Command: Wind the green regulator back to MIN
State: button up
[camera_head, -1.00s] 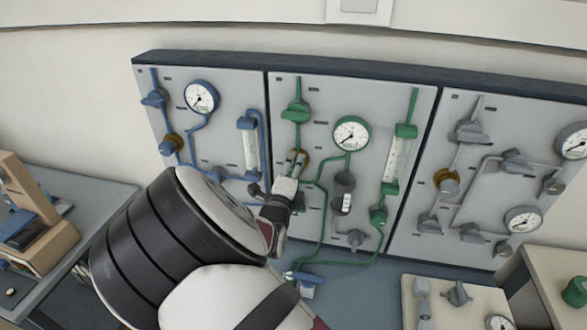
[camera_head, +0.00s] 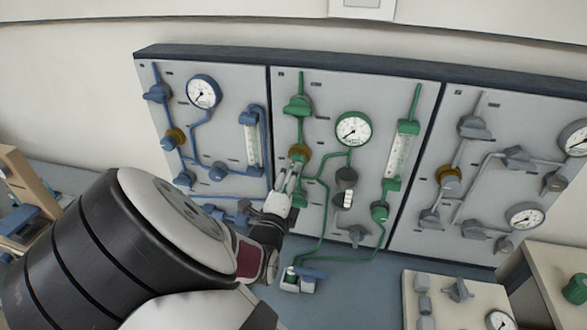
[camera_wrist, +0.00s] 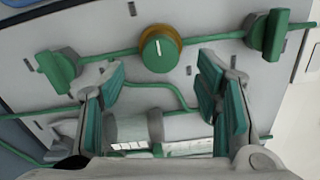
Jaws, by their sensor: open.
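The green regulator is a round green knob with a brass-coloured collar and a white pointer line; in the wrist view the regulator (camera_wrist: 159,50) sits ahead of my gripper, centred beyond the gap between the fingers. In the head view the regulator (camera_head: 300,152) is on the middle panel, below a green valve and left of the green-rimmed gauge (camera_head: 353,129). My gripper (camera_head: 291,178) is just below it in the head view. In the wrist view my gripper (camera_wrist: 160,85) is open, its teal pads apart and empty. No MIN mark is legible.
Green valve handles (camera_wrist: 57,70) and (camera_wrist: 267,35) flank the regulator on its pipe. The blue panel (camera_head: 228,98) is left, the grey panel (camera_head: 490,180) right.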

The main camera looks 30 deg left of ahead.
jog(key=shift+v, duration=2.6)
